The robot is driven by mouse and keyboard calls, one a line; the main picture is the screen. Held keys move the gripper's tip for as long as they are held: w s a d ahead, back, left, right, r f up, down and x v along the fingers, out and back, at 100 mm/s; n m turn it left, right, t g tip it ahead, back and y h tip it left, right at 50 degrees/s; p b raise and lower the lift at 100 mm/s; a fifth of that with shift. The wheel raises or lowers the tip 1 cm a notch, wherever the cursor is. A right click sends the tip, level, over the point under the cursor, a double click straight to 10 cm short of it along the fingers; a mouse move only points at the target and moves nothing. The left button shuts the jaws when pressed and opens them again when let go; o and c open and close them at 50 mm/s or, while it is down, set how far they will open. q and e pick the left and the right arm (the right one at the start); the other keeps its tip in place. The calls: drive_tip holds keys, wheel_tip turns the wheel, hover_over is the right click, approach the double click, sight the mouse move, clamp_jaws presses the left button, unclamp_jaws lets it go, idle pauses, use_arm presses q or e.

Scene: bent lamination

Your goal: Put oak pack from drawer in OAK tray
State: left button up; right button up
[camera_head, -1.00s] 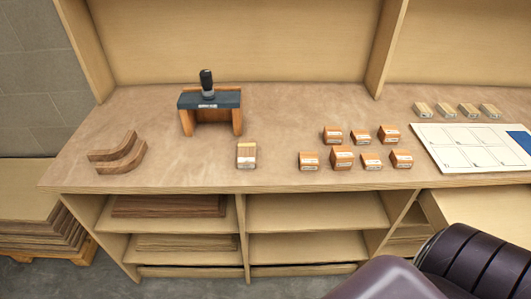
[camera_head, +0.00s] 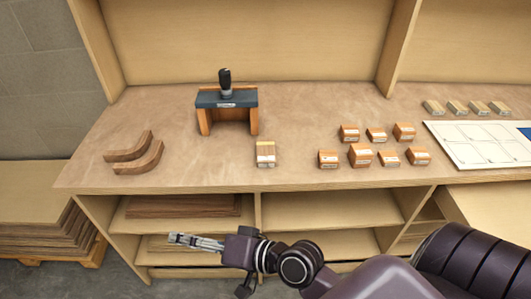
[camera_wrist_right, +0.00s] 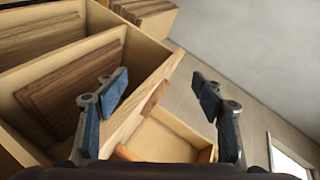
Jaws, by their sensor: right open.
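My right gripper (camera_head: 196,243) is in front of the shelves below the bench, pointing left. In the right wrist view its two fingers (camera_wrist_right: 160,92) are spread apart with nothing between them. A light wood block with a white label (camera_head: 265,154) stands near the bench's front edge. Labels are too small to read, so I cannot identify the oak pack or OAK tray. My left gripper is out of view.
Several labelled wood blocks (camera_head: 360,155) stand right of centre on the bench (camera_head: 205,160). Two curved strips (camera_head: 135,153) lie left, near a press-like fixture (camera_head: 228,98). A white board (camera_head: 470,150) lies right. Shelves (camera_head: 315,209) below hold wood sheets (camera_head: 185,206).

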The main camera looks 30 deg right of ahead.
drive_tip(key=w+d+r+m+t+h, duration=0.6)
drive_tip(key=w+d+r+m+t, duration=0.4)
drive_tip(key=m, duration=0.7)
drive_tip(key=w+d+f+m+g+h, duration=0.1)
drive_tip(key=w+d+m+g+h, duration=0.1)
drive_tip(key=d+m+h, duration=0.65)
drive_tip(key=m+g+h, duration=0.3)
drive_tip(key=m+g, duration=0.2)
drive_tip(key=m, duration=0.6)
approach(266, 150)
drive_tip(key=shift+w+d+r+y, duration=0.15)
drive_tip(key=shift+w+d, duration=0.1)
drive_tip(key=shift+w, duration=0.35)
drive_tip(key=shift+w+d+r+y, duration=0.1)
drive_tip(key=shift+w+d+r, duration=0.15)
drive_tip(key=shift+w, duration=0.3)
drive_tip(key=shift+d+f, duration=0.2)
drive_tip(key=shift+f, duration=0.15)
drive_tip(key=shift+w+d+f+m+g, duration=0.1)
drive_tip(key=shift+w+d+m+g, duration=0.15)
drive_tip(key=shift+w+g, duration=0.05)
drive_tip(key=shift+p+x, duration=0.6)
drive_tip(key=shift+x, duration=2.85)
drive_tip(key=shift+f, duration=0.2)
drive_tip(key=shift+c, duration=0.5)
